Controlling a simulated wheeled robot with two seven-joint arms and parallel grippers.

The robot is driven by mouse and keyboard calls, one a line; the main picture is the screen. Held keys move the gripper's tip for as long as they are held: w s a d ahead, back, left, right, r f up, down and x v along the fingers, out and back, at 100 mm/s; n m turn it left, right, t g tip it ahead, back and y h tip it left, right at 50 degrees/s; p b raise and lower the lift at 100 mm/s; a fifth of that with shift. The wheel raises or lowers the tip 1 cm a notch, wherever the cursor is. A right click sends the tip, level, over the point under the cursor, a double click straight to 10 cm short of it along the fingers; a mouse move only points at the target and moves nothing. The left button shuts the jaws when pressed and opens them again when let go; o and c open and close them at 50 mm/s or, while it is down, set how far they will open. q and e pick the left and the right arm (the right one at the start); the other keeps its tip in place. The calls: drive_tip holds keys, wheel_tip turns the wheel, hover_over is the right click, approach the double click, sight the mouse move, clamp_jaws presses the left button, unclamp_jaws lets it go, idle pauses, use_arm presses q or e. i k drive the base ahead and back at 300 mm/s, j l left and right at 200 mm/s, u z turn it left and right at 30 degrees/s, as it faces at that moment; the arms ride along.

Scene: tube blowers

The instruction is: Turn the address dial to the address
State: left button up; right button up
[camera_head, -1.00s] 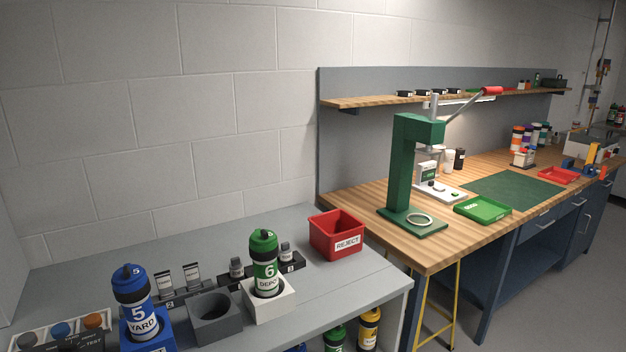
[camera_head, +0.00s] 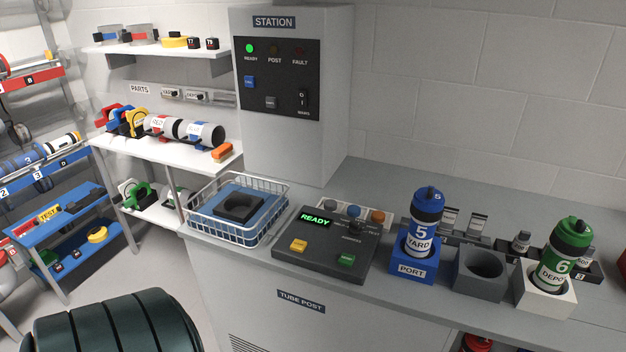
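The dark control panel (camera_head: 322,246) lies on the grey counter below the station cabinet. Its lit green display reads READY. A small address label shows right of the panel's middle, but the dial is too small and dark to make out clearly, and its setting cannot be read. A yellow button (camera_head: 299,246) and a green button (camera_head: 346,259) sit along the panel's front. Neither of my grippers is in view.
A wire basket (camera_head: 238,210) holding a dark block stands left of the panel. Right of it stand a blue port holder (camera_head: 413,264) with the blue YARD 5 carrier (camera_head: 424,218), an empty grey holder (camera_head: 480,272), and a white holder (camera_head: 545,296) with the green DEPOT 6 carrier (camera_head: 565,254).

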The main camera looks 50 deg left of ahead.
sight(355, 230)
drive_tip(key=j+u, duration=0.15)
drive_tip(key=u, duration=1.2)
